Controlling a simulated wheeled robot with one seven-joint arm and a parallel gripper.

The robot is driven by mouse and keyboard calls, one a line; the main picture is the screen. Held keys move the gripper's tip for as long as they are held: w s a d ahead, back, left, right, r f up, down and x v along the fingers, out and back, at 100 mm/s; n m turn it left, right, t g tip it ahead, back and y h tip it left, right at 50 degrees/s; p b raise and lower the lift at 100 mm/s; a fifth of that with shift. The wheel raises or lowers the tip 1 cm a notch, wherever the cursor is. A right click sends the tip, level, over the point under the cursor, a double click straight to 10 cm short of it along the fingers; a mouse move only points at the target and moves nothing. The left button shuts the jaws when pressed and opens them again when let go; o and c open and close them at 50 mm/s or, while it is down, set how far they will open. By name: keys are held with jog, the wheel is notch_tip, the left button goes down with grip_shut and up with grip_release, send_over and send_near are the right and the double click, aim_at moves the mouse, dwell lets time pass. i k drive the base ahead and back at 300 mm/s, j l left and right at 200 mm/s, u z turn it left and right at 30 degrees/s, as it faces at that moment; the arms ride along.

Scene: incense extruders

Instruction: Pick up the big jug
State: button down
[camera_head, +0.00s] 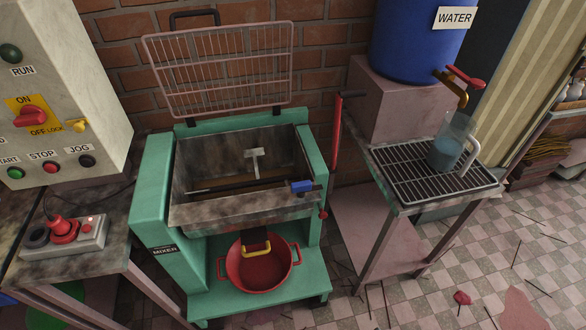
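A clear jug (448,147) with a pale curved handle stands upright on a metal grate (405,188) at the right. It holds bluish liquid in its lower part. It stands below the yellow tap with a red lever (460,85) of the blue water barrel (412,40). It is the only jug I can make out, and I cannot tell its size against another. My gripper is not in view.
A green mixer (155,200) with an open wire lid (220,65) stands left of the grate stand. A red pot (258,275) sits on its lower shelf. A control panel (60,80) is at the left. The tiled floor at front right is mostly open, with scattered sticks.

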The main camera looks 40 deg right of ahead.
aim_at(456, 129)
jog(key=z, duration=1.4)
jog(key=j+z, duration=0.2)
jog(key=z, duration=0.2)
jog(key=i+j+z, duration=0.1)
jog(key=j+z, duration=0.45)
jog(key=j, duration=0.7)
jog(key=k+j+z, duration=0.2)
jog(key=j, duration=0.7)
jog(key=i, duration=0.05)
